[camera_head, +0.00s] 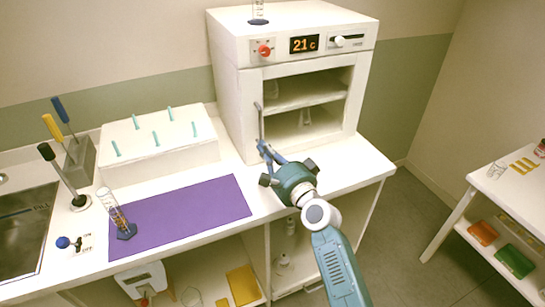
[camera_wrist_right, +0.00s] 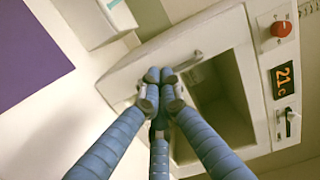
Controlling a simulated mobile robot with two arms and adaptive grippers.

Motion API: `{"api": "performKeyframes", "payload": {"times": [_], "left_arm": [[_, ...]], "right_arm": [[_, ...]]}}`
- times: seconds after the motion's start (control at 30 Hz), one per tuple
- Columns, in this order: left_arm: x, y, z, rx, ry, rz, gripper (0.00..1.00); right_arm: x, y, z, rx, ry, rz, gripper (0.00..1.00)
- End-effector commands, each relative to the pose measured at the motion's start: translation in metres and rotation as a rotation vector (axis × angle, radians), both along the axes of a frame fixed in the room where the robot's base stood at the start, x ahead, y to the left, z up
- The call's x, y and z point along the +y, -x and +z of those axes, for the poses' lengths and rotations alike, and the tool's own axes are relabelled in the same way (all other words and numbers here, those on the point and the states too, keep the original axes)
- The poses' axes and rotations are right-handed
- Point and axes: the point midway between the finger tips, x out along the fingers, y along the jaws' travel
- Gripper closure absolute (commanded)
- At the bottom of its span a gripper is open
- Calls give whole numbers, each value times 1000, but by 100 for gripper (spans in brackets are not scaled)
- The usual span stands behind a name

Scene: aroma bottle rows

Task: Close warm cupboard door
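The warm cupboard (camera_head: 225,100) is a white box on the counter with an orange "21c" display. Its front opening shows inner shelves, so it stands open. The door (camera_head: 250,120) is at the left of the opening, with a grey upright handle (camera_head: 259,118). My right gripper (camera_head: 263,148) is at the handle's lower end. In the right wrist view, its blue fingers (camera_wrist_right: 158,80) come together in front of the handle (camera_wrist_right: 186,62); I cannot tell whether they grip it. The dark opening (camera_wrist_right: 222,105) shows behind them. My left gripper is not in view.
A white rack (camera_head: 160,152) with green sticks and a purple mat (camera_head: 190,212) lie left of the cupboard. A cylinder with a blue base (camera_head: 125,230) stands on the mat. Another cylinder (camera_head: 258,12) stands on the cupboard. A side table (camera_head: 490,190) is at the right.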

Motion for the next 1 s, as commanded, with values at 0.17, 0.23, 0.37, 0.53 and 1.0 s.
{"api": "performKeyframes", "payload": {"times": [0.17,0.23,0.37,0.53,1.0], "left_arm": [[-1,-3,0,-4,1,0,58],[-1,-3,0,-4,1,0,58],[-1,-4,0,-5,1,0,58],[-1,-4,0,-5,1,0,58],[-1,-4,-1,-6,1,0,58]], "right_arm": [[-14,22,-2,1,0,-2,100],[-22,35,-2,1,2,-3,100],[-36,60,-2,1,2,-2,100],[-51,85,-2,2,3,-1,100],[-63,100,-34,33,58,-11,100]]}}
